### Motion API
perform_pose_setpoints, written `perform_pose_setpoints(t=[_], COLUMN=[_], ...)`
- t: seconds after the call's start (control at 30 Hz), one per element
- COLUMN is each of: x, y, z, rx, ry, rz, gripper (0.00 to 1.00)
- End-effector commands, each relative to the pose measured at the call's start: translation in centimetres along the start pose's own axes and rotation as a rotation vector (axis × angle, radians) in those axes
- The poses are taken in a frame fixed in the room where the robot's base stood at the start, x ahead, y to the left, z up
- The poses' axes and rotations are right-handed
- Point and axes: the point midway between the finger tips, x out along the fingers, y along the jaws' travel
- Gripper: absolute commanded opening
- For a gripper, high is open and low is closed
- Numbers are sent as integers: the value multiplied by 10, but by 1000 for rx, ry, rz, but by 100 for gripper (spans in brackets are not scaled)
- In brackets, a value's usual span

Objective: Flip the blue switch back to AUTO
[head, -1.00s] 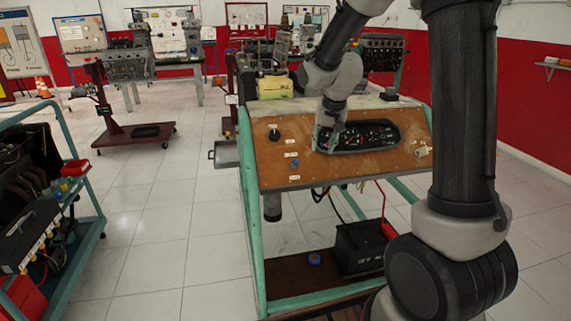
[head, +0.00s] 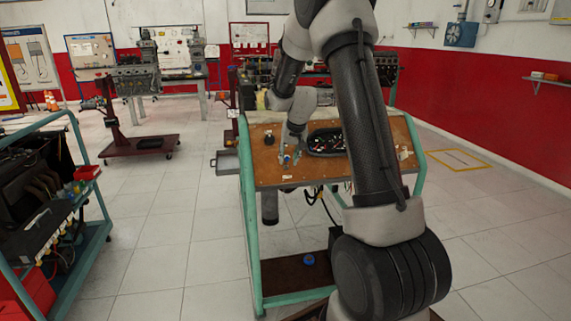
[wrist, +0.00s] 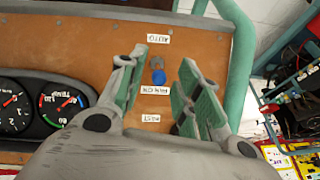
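The blue switch (wrist: 158,76) is on the brown panel in the wrist view, which shows the panel upside down. An AUTO label (wrist: 158,38) lies above it in that picture and a second label (wrist: 155,90) just below it. A grey forked piece (wrist: 157,61) shows between the switch and AUTO. My gripper (wrist: 163,58) is open, with a green-padded finger on each side of the switch and nothing held. I cannot tell whether the fingers touch the panel. In the head view my gripper (head: 290,158) is at the panel's left part and partly covers the switch area.
The gauge cluster (head: 327,143) is right of my gripper in the head view. A black knob (head: 269,140) sits at the panel's upper left. The green trainer frame (head: 249,225) carries the panel. A teal cart (head: 75,245) stands at the left, with clear tiled floor between.

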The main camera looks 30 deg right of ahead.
Motion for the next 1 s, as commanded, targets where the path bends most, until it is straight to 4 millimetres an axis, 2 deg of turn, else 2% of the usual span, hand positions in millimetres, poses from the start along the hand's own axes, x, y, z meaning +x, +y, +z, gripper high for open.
perform_pose_setpoints(t=[0.03,0.2,0.57,0.7,0.77,1.0], x=[10,30,37,37,37,37], y=[0,0,0,0,0,1], z=[1,0,0,0,0,0], rx=[0,0,0,0,0,1], ry=[-3,-1,1,0,0,1], rz=[1,0,0,0,0,1], gripper=[34,34,34,8,0,0])
